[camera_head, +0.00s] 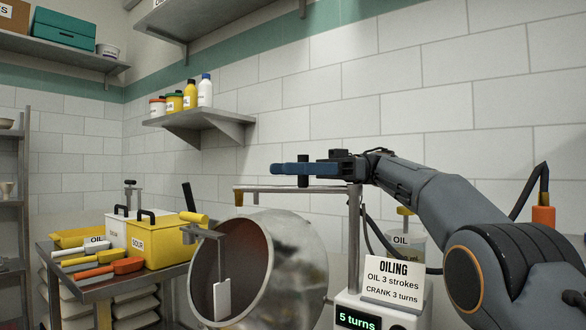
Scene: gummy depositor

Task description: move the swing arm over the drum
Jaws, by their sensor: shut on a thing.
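The swing arm (265,189) is a thin grey bar running left from the top of an upright post (355,235). The far finger is mostly hidden.
A metal bench (110,287) at left holds yellow and white bins and scoops. A paddle (222,299) hangs at the drum's mouth. A labelled control box (358,312), an oiling sign (392,280) and an oil container (408,245) stand at right, near my arm.

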